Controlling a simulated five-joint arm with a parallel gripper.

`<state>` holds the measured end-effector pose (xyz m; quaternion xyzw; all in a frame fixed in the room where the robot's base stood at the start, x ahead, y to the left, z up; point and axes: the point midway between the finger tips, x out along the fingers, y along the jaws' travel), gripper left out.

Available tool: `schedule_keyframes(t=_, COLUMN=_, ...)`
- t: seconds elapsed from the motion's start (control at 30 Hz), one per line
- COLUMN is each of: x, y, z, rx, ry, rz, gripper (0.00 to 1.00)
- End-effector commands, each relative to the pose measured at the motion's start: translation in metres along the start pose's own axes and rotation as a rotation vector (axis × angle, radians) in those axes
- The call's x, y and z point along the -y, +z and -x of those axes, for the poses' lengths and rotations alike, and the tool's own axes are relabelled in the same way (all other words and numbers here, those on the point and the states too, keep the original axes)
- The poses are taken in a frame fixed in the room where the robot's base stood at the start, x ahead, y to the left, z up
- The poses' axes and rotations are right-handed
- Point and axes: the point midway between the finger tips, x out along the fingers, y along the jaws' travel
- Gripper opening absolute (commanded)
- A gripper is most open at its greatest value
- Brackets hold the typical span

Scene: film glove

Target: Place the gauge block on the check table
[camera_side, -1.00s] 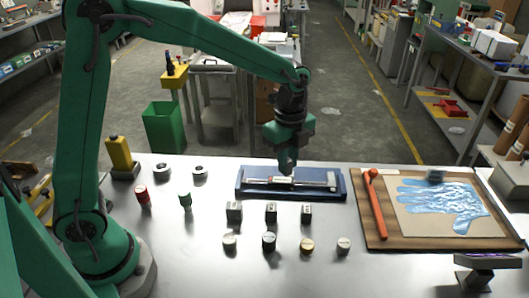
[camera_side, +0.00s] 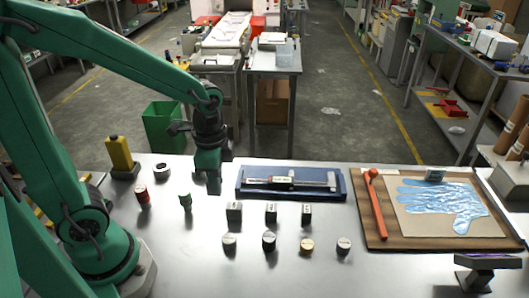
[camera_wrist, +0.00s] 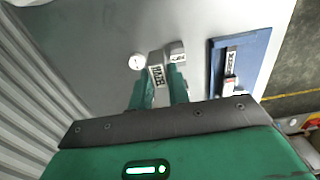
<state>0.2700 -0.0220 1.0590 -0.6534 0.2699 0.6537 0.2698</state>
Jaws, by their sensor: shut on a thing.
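My gripper (camera_side: 213,188) points down above the steel table top (camera_side: 190,265), left of the blue tray (camera_side: 245,192). In the wrist view my gripper (camera_wrist: 159,92) is shut on a grey block with a white lettered label, which I take as the gauge block (camera_wrist: 157,75). The fingers hide most of that block in the side view. I take the steel top as the check table. Three small dark blocks stand on it in a row, one of them here (camera_side: 235,212). Whether the held block touches the table cannot be told.
A caliper (camera_side: 310,180) lies in the blue tray. Round pieces stand in front, one pale (camera_side: 229,242). Red (camera_side: 142,197) and green (camera_side: 185,201) pieces stand left of my gripper. A brown board (camera_side: 375,240) with a blue glove (camera_side: 445,200) lies right.

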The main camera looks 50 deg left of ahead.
Motion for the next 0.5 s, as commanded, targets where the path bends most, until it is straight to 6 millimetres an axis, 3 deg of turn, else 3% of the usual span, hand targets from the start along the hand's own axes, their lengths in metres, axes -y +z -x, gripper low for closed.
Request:
schedule_keyframes(t=0.27, x=0.006, y=0.003, z=-0.004, rx=0.0, ry=0.0, rz=0.002, gripper=0.0)
schedule_keyframes(t=0.5, x=0.029, y=0.017, z=-0.02, rx=0.002, ry=0.002, rz=0.005, gripper=0.0)
